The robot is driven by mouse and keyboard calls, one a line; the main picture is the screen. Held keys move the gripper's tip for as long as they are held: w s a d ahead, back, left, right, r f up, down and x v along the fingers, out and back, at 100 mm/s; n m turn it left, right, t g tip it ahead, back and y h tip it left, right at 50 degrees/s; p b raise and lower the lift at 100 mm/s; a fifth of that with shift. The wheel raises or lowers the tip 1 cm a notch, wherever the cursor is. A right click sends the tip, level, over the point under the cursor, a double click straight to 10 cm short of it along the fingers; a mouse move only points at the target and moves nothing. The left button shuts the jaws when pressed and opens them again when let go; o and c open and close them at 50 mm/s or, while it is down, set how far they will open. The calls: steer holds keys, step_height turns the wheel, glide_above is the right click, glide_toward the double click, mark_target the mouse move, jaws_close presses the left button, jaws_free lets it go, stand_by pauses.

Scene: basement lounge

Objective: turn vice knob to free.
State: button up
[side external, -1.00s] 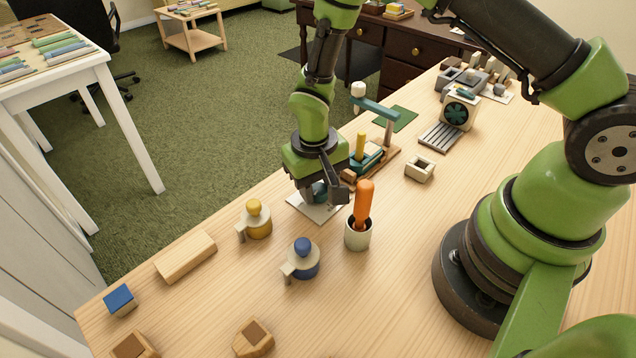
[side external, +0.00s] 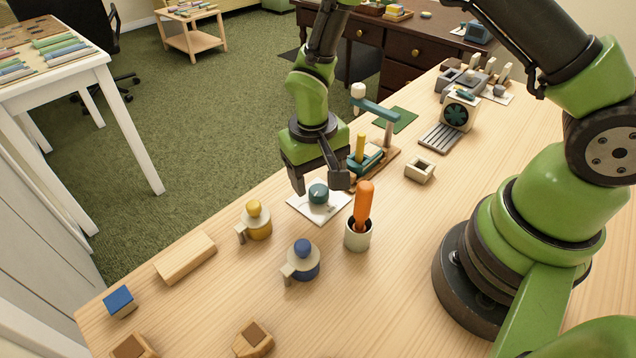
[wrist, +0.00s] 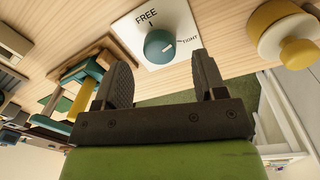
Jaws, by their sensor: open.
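The teal knob (side external: 318,193) sits on a white plate (side external: 335,207) on the wooden table. In the wrist view the knob (wrist: 158,50) lies between labels FREE and TIGHT on the plate (wrist: 180,18). Its white pointer line is turned to the right, toward TIGHT rather than the FREE tick. My gripper (side external: 319,182) is open and empty just above the knob, with a finger on either side in the picture. In the wrist view the gripper (wrist: 161,68) shows both fingers apart, with the knob beyond them. The teal vice (side external: 368,160) with a yellow peg stands behind.
A yellow-topped piece (side external: 255,218) and a blue-topped piece (side external: 302,260) stand near the plate. A cup (side external: 358,237) with an orange-handled tool (side external: 364,205) is close on the right. A wood block (side external: 186,257) lies to the left.

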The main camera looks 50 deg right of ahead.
mark_target(319, 190)
step_height(319, 190, up, 7)
steer(key=shift+a, duration=0.25)
steer(key=f+m, duration=0.6)
steer(key=m, duration=0.1)
steer(key=f+m, duration=0.4)
steer(key=shift+d+y, duration=0.4)
steer(key=c, duration=0.9)
